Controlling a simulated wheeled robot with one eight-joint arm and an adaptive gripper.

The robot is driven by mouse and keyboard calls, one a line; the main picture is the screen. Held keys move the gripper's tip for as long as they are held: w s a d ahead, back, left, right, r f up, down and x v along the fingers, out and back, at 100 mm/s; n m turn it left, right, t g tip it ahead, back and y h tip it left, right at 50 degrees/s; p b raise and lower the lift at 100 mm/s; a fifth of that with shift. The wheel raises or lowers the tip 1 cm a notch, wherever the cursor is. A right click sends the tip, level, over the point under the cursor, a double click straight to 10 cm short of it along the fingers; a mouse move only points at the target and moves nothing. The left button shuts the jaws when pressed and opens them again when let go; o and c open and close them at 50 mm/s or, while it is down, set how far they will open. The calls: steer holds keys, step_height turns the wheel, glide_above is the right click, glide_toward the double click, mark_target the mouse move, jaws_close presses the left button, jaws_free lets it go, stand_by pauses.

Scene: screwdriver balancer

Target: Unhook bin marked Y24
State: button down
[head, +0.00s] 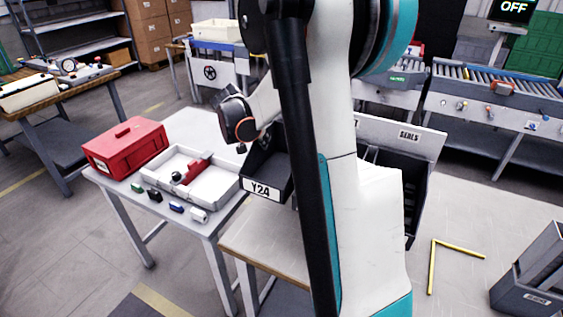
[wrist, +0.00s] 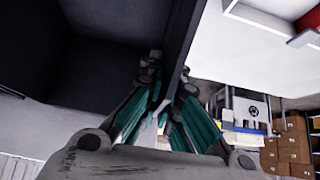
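The bin marked Y24 (head: 265,177) is a dark open bin with a white front label, left of my arm in the head view. It is tilted in the picture, above and behind the light-topped stand. My gripper (wrist: 168,85) has one finger on each side of the bin's thin dark wall (wrist: 182,40) in the wrist view. The fingertips appear to press on that wall. The bin's dark inside fills the upper left of that view. My arm hides the bin's right side in the head view, and whether it still touches a hook cannot be seen.
A white table (head: 190,123) holds a red toolbox (head: 125,147), a grey tray (head: 205,190) and several small coloured items. A light-topped stand (head: 265,240) is below the bin. A panel marked SERLS (head: 400,135) with dark bins stands behind my arm. Floor at right has yellow corner marking.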

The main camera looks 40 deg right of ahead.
steer(key=shift+r+p, duration=1)
steer(key=shift+r, duration=0.55)
steer(key=shift+s+a, duration=0.4)
steer(key=shift+a, duration=0.7)
steer(key=shift+s+a, duration=0.4)
steer(key=shift+a, duration=0.7)
steer(key=shift+s+a, duration=0.4)
steer(key=shift+a, duration=0.7)
